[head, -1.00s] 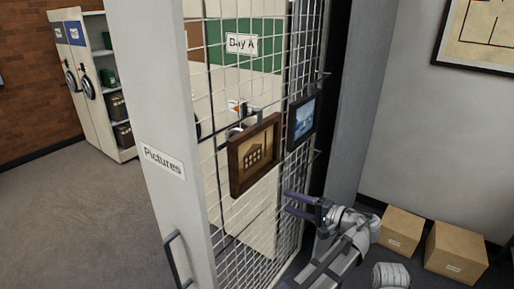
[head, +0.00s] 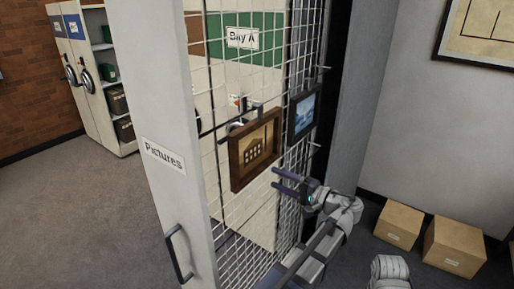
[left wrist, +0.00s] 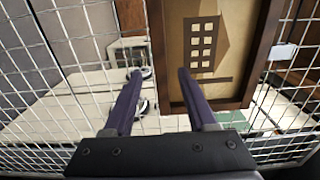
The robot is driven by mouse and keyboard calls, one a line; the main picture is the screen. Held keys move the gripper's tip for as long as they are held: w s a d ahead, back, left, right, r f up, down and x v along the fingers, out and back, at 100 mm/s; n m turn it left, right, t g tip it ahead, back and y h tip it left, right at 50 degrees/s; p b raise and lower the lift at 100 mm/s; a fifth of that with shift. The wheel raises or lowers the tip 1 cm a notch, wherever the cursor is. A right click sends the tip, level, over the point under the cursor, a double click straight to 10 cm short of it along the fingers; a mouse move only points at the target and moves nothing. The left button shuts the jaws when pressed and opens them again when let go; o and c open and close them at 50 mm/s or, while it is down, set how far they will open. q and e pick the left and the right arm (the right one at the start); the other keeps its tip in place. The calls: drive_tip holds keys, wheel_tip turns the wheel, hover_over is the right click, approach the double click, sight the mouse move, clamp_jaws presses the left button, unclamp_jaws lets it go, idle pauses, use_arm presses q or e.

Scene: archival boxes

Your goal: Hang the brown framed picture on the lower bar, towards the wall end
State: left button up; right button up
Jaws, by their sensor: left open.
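The brown framed picture (head: 255,150), with a tan building image, hangs upright against the white wire mesh (head: 240,210) of the rack in the head view. A dark bar (head: 222,127) shows at its upper left. My left gripper (head: 274,178) is open, just below and right of the picture, with its fingers pointing left. In the left wrist view, the picture (left wrist: 205,50) fills the upper right and the open fingers (left wrist: 159,73) reach up toward its lower left part. The right finger overlaps the frame in this view; I cannot tell whether they touch. My right gripper is not in view.
A dark-framed blue picture (head: 304,115) hangs farther along the mesh, close above my left arm. The rack's pale end panel (head: 165,110) has a "Pictures" label and a handle (head: 177,255). Cardboard boxes (head: 398,224) stand on the floor by the wall at right.

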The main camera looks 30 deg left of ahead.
sight(260, 171)
use_arm(q)
drive_tip(key=shift+w+a, duration=0.2)
drive_tip(key=shift+a, duration=2.7)
drive_tip(key=shift+c, duration=0.3)
clamp_jaws()
drive_tip(key=shift+r+p, duration=1.6)
drive_tip(key=shift+r, duration=0.05)
